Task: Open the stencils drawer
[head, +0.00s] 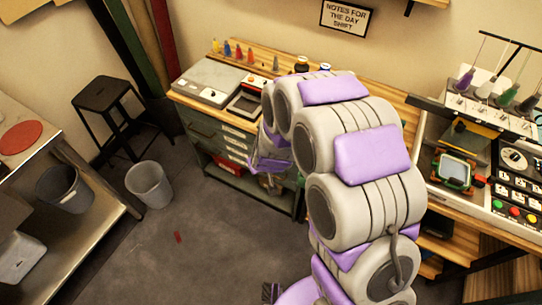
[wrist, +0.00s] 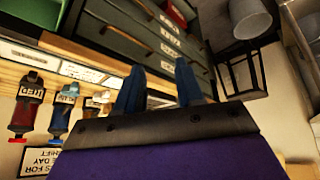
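A grey-green drawer cabinet (head: 206,128) stands under the wooden worktop at the back, with several white labels on its front. It shows upside down in the wrist view, where its drawer fronts (wrist: 150,28) carry brown bar handles (wrist: 124,41) and white labels. The label words are too small to read, so I cannot tell which drawer is the stencils one. All drawers I can see look shut. My gripper (wrist: 158,68) has two blue fingers standing apart with nothing between them, pointing at the cabinet front. In the head view my arm hides part of the cabinet.
Coloured bottles and a grey machine (head: 212,80) stand on the worktop. A grey bin (head: 149,184) and a black stool (head: 106,103) stand left of the cabinet. A steel table (head: 92,228) fills the left side. The floor before the cabinet is mostly clear.

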